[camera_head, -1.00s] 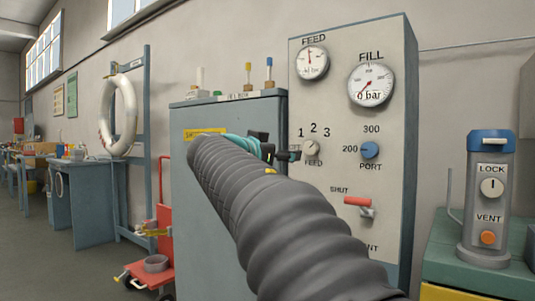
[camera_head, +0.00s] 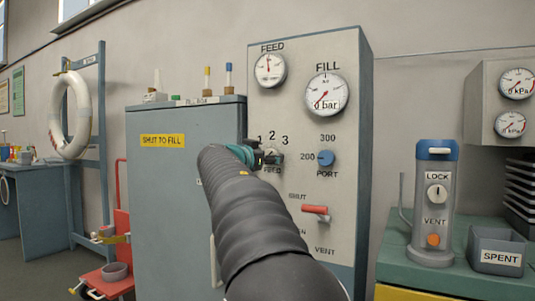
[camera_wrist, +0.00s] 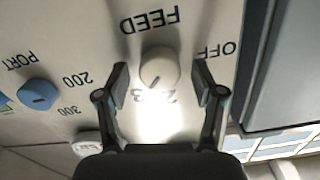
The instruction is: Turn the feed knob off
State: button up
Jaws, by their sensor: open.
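The feed knob (camera_wrist: 160,67) is a round pale knob on the grey panel, seen upside down in the wrist view below the word FEED. Its dark mark points down-left, toward the 3. The OFF label is to its right; the 1 is hidden. My gripper (camera_wrist: 161,84) is open, with one finger on each side of the knob and a visible gap on both sides. Whether the fingertips reach its depth I cannot tell. In the head view the knob (camera_head: 272,155) is partly covered by my gripper (camera_head: 262,158).
A blue port knob (camera_head: 326,158) and a red shut lever (camera_head: 315,210) are on the same panel (camera_head: 345,120). A blue-grey cabinet (camera_head: 165,200) stands left. A green bench (camera_head: 385,255) with a lock/vent cylinder (camera_head: 434,210) stands right.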

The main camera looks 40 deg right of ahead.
jog(key=shift+w+d, duration=0.1)
jog(key=shift+d, duration=0.1)
jog(key=c, duration=1.1)
jog(key=shift+c, duration=0.2)
